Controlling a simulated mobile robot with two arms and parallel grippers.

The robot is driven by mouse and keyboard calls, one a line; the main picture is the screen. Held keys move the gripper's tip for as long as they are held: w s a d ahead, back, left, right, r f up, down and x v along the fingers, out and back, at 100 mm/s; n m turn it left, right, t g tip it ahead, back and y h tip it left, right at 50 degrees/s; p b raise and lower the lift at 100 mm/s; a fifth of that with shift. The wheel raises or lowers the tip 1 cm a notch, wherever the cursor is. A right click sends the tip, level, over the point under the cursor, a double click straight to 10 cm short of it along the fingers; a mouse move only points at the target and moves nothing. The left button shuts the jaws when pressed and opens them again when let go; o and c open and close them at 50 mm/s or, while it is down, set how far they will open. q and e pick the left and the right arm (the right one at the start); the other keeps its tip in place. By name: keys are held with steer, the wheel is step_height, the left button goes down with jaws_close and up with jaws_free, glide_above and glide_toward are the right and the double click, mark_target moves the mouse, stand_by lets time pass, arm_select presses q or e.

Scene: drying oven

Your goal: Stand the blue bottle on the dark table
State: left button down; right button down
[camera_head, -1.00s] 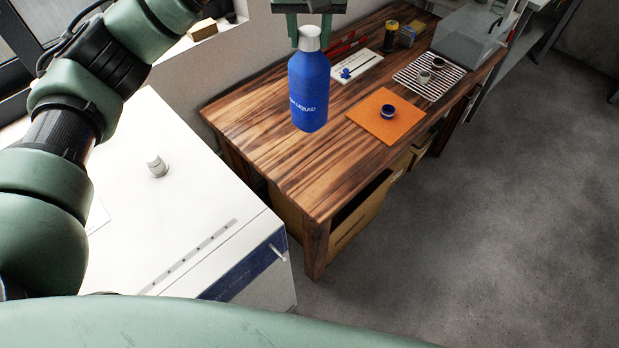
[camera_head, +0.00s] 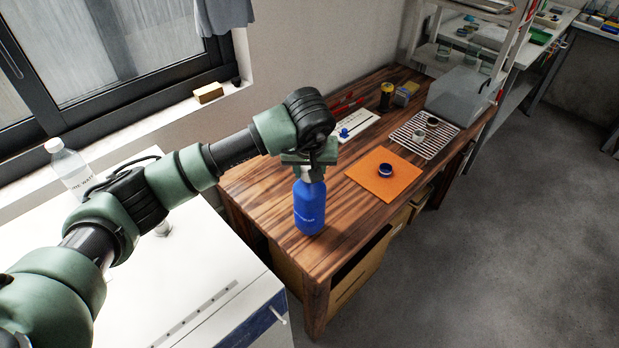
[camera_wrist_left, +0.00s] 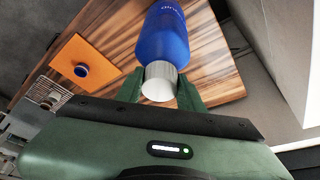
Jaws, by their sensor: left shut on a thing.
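The blue bottle (camera_head: 310,208) hangs upright from my left gripper (camera_head: 309,172), over the near left part of the dark wooden table (camera_head: 270,190). The gripper is shut on it at its pale cap. The bottle's base is at or just above the tabletop; I cannot tell whether it touches. In the left wrist view the bottle (camera_wrist_left: 163,38) runs away from the fingers (camera_wrist_left: 160,88), with its white cap between them and its base out of frame. My right gripper is in no view.
An orange mat (camera_head: 375,182) with a small blue-rimmed dish (camera_head: 385,170) lies right of the bottle. Behind are a wire rack (camera_head: 410,140), a white board (camera_head: 350,127) and a grey box (camera_head: 458,95). A white cabinet (camera_head: 225,270) stands at left. Bare wood surrounds the bottle.

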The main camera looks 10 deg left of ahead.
arm_select(q)
steer(key=shift+f+p, duration=0.55)
steer(key=shift+f, duration=1.6)
steer(key=c, duration=0.9)
jaws_free()
steer(key=shift+r, duration=0.2)
steer(key=a+b+v, duration=0.1)
steer(key=b+v, duration=0.1)
steer(key=v, duration=0.9)
steer(key=shift+s+d+r+b, duration=0.25)
steer(key=shift+d+r+b, duration=0.15)
steer(key=shift+d, duration=0.1)
steer(key=shift+f, duration=0.1)
